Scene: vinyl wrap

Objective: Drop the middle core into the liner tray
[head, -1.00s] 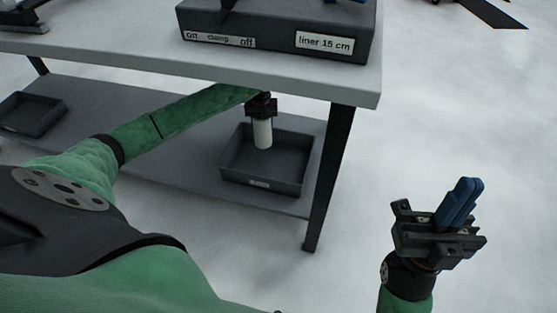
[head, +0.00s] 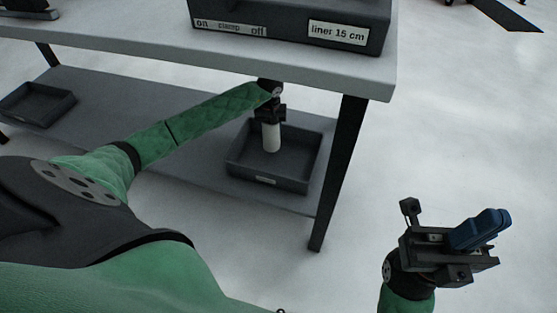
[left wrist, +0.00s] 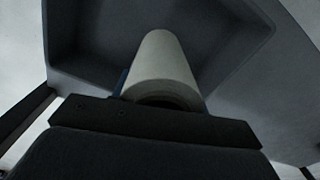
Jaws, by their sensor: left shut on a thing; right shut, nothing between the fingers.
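A white cylindrical core (head: 271,138) hangs upright below my left gripper (head: 269,122), which is shut on its upper end. The core is over the dark grey tray (head: 266,182) on the lower shelf; whether it touches the tray floor I cannot tell. In the left wrist view the core (left wrist: 162,66) points away from the gripper toward the tray's inside (left wrist: 225,55). My right gripper (head: 482,229), with blue fingers, is shut and empty out to the right of the table.
The tabletop (head: 150,42) overhangs the lower shelf (head: 190,145). A dark box with labels reading "clamp" and "liner 15 cm" (head: 338,33) stands on it. A table leg (head: 337,175) is right of the tray. Another tray (head: 38,104) sits at the shelf's left.

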